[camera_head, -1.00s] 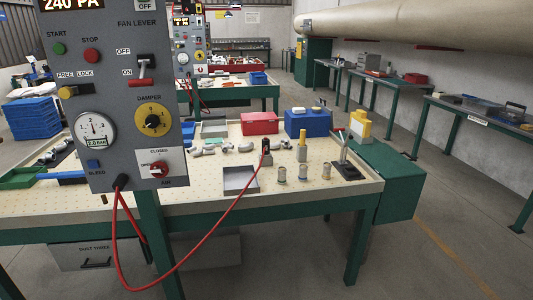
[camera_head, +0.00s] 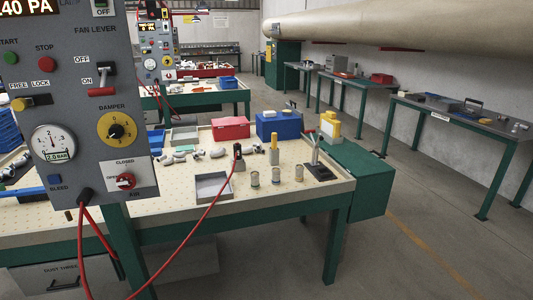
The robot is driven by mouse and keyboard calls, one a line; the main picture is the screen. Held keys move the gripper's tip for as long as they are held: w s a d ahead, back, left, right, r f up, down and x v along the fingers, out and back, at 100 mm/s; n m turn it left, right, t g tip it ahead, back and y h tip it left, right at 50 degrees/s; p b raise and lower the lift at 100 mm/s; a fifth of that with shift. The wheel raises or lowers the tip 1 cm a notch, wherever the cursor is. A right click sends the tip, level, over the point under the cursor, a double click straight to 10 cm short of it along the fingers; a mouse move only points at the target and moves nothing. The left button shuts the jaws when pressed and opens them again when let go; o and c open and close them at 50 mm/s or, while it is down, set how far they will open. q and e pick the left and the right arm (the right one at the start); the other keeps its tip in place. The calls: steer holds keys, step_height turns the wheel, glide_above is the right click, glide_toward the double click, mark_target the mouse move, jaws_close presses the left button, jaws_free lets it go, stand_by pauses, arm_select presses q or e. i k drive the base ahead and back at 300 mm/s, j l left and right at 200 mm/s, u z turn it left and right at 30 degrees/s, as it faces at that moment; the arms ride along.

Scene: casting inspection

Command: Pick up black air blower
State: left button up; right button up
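A small black piece with some red on it (camera_head: 238,152) stands upright on the perforated work table (camera_head: 318,207). The red hose (camera_head: 199,222) runs up to it from the grey control panel. It looks like the black air blower, but it is too small to make out its shape well. It stands just behind the open grey tray (camera_head: 212,186) and left of a yellow-topped post (camera_head: 274,149). Neither of my grippers shows in the head view.
The grey control panel (camera_head: 80,115) blocks the near left. Several small cylinders (camera_head: 276,176), a lever stand (camera_head: 318,170), a red box (camera_head: 231,128) and a blue box (camera_head: 279,126) stand on the table. A green cabinet (camera_head: 369,190) adjoins its right end. The floor at right is clear.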

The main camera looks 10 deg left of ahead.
mark_target(238, 147)
steer(key=i+j+z, duration=0.1)
steer(key=i+z, duration=0.3)
steer(key=i+j+z, duration=0.25)
steer(key=i+z, duration=0.15)
steer(key=i+j, duration=0.35)
steer(key=i, duration=0.15)
steer(key=i+j+z, duration=0.1)
steer(key=i+j, duration=0.25)
steer(key=i, duration=0.15)
